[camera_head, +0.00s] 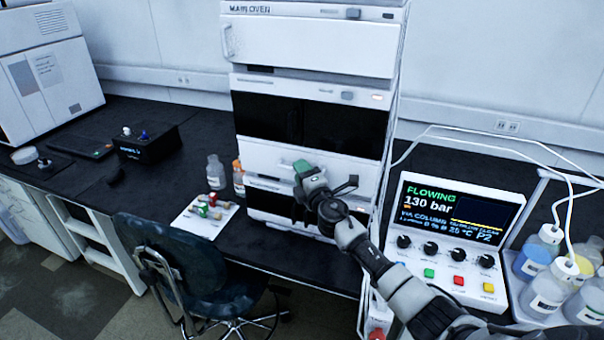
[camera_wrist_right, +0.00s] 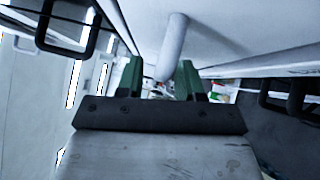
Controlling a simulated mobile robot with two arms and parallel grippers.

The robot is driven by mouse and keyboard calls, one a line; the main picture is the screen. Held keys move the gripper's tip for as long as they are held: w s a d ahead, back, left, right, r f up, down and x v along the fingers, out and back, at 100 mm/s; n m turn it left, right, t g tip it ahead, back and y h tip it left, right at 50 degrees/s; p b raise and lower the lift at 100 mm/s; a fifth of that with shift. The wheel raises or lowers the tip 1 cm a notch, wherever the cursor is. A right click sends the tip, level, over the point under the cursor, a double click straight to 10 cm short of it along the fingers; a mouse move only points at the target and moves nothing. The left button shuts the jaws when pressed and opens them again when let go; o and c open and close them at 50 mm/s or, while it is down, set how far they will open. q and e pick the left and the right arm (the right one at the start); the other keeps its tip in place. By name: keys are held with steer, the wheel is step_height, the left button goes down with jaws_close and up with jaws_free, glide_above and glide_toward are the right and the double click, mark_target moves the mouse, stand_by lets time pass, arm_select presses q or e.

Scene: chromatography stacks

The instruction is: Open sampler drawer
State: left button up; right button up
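The sampler drawer appears to be the white front (camera_head: 262,157) below the dark-windowed module in the stack; I cannot read a label on it. My right gripper (camera_head: 303,168) is at this front in the head view, its green fingertips against the white panel and its wrist covering part of it. In the right wrist view a white rounded bar handle (camera_wrist_right: 173,45) stands out from a white panel. Its near end lies between the two green fingers (camera_wrist_right: 159,80), nearer the right one. The fingers are apart, and whether either touches the handle is unclear. My left gripper is not in view.
The oven module (camera_head: 310,40) tops the stack. A control box (camera_head: 455,235) with a lit screen stands right of it, beside bottles in a tray (camera_head: 520,305). A chair (camera_head: 180,255) stands in front.

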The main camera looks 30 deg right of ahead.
steer(key=shift+c, duration=0.3)
jaws_close()
steer(key=s+a+p, duration=0.2)
steer(key=s+a, duration=1.3)
steer(key=a, duration=0.1)
steer(key=shift+a, duration=0.35)
steer(key=shift+o, duration=0.3)
jaws_free()
